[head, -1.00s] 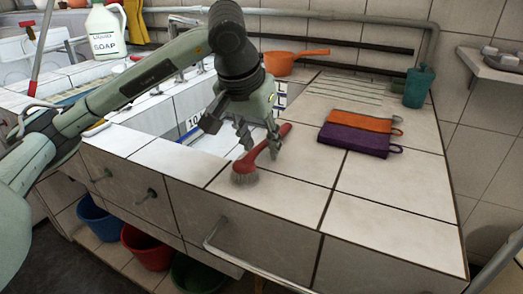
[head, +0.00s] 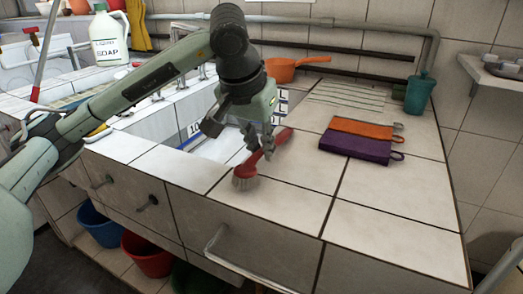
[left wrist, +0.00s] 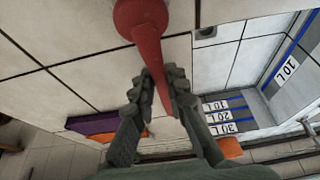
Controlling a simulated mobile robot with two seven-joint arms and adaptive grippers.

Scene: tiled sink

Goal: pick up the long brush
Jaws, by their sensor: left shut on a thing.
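The long brush (head: 246,172) has a red head and handle with pale bristles. It lies at a slant over the tiled counter beside the sink; whether it touches the tiles I cannot tell. My left gripper (head: 261,146) is shut on its handle, coming from above. In the left wrist view the red brush (left wrist: 146,30) runs down between the two fingers of the gripper (left wrist: 160,90). The bristles are hidden in that view. My right gripper is not in view.
Orange and purple cloths (head: 355,146) lie right of the brush. A teal bottle (head: 419,92) and an orange pan (head: 283,70) stand further back. The sink basin (head: 215,145) opens left of the gripper. The counter's front right is clear.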

